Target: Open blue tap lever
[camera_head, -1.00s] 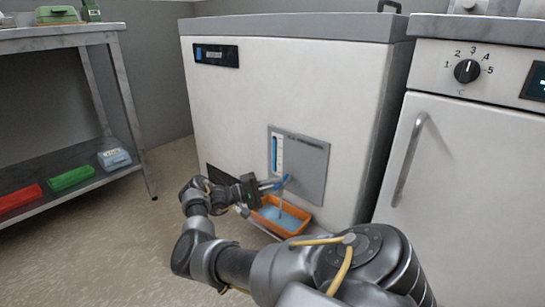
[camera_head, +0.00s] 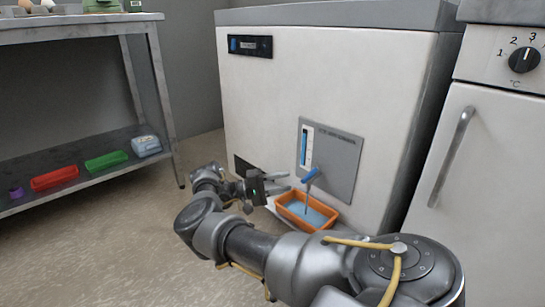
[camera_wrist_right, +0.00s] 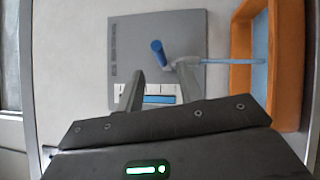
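The blue tap lever (camera_head: 311,175) sits on the grey panel (camera_head: 345,160) low on the white cabinet. In the right wrist view the lever (camera_wrist_right: 159,53) is a short blue handle beside the metal tap. A thin pale-blue stream (camera_wrist_right: 228,61) runs from the tap to the orange tray (camera_wrist_right: 246,25). My right gripper (camera_head: 285,180) is left of the lever, with its fingers apart and nothing between them. In the right wrist view the gripper (camera_wrist_right: 160,73) has its fingertips short of the lever, seemingly not touching it. My left gripper is not in view.
The orange tray (camera_head: 290,212) with blue liquid is below the tap. A white door (camera_head: 490,170) with a metal handle is at right. A steel shelf (camera_head: 75,165) with red and green containers is at left. Floor between shelf and cabinet is clear.

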